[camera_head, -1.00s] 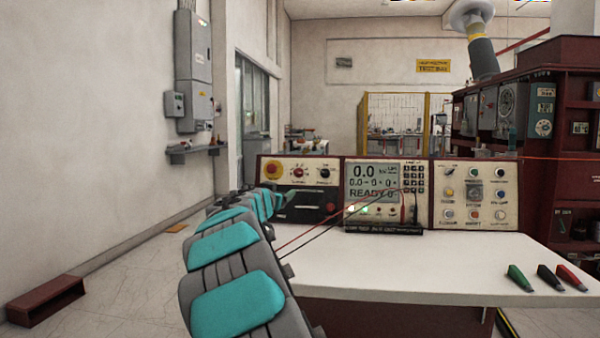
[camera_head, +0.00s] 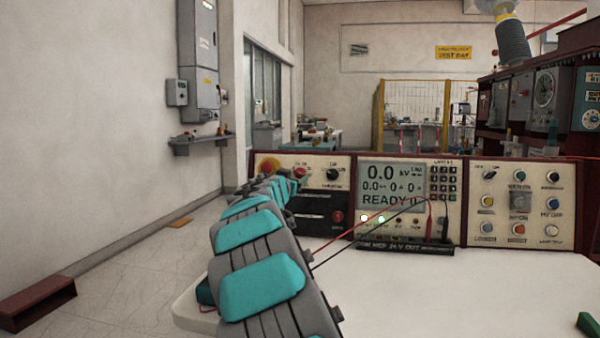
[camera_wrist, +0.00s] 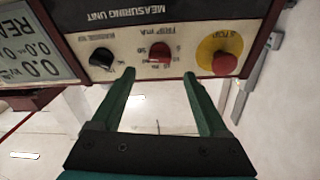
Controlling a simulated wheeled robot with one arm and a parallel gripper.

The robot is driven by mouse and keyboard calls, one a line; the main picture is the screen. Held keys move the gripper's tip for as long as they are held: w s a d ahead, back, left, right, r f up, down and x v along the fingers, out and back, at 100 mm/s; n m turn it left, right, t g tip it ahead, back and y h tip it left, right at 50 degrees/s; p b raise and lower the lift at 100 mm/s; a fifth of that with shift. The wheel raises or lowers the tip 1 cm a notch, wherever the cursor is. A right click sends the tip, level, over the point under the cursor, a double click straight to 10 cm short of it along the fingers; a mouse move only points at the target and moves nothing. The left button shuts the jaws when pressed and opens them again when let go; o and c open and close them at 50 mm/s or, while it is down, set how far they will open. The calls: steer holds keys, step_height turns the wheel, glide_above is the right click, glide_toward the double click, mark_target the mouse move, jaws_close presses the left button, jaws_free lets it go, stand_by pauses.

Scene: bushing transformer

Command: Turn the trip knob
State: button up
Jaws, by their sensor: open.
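The trip knob is a red knob with a pale label, marked TRIP mA, on the cream measuring unit panel. In the wrist view, which is upside down, the trip knob (camera_wrist: 160,53) sits just beyond and between the two fingertips. In the head view the knob (camera_head: 300,173) shows just past the end of my arm. My gripper (camera_wrist: 160,75) has two green fingers, spread apart with nothing between them. A gap seems to remain between the tips and the panel; contact cannot be told. In the head view my arm hides most of my gripper.
A red emergency stop (camera_wrist: 225,64) on a yellow disc and a black knob (camera_wrist: 102,58) flank the trip knob. The display (camera_head: 392,185) reads READY, with leads plugged in below it. The white tabletop (camera_head: 470,290) is largely clear in front.

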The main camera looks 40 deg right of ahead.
mark_target(299, 172)
steer(key=shift+p+x, duration=1.7)
steer(key=shift+x, duration=1.7)
jaws_close()
